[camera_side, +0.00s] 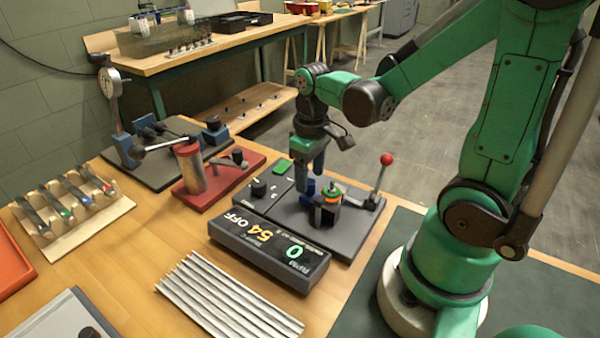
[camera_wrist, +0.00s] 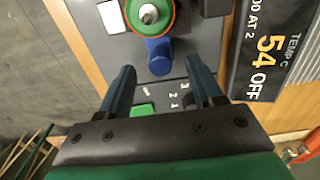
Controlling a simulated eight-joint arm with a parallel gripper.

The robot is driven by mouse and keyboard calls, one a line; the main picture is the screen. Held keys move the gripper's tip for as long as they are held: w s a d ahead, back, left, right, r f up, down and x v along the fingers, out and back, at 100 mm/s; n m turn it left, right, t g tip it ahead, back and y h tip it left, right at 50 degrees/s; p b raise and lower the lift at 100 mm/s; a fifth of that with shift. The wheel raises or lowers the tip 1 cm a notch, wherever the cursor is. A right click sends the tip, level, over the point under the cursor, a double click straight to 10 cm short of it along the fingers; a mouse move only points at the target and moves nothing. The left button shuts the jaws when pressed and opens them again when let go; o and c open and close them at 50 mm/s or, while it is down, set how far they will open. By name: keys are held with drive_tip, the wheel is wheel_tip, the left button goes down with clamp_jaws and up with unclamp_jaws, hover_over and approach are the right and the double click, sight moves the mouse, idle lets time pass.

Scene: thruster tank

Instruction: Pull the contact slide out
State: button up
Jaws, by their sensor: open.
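The grey device (camera_side: 345,235) on the bench carries a blue rounded piece (camera_wrist: 158,55), apparently the contact slide's handle. It sits beside a green and orange ringed part (camera_wrist: 150,14); the ringed part also shows in the side view (camera_side: 330,196). My gripper (camera_wrist: 160,75) is open and empty, pointing down over the device. In the wrist view the blue piece lies just beyond the fingertips, roughly centred between them. In the side view the fingers are close to the blue piece (camera_side: 308,188); I cannot tell whether they touch it. The slide's inner end is hidden.
A red-balled lever (camera_side: 386,160) rises at the device's right. A display (camera_side: 268,250) reading 54 OFF forms its front. A black knob (camera_side: 259,187) and green button (camera_side: 283,167) sit to the left.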

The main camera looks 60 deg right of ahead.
drive_tip(key=shift+f, duration=0.85)
clamp_jaws()
idle(0.9)
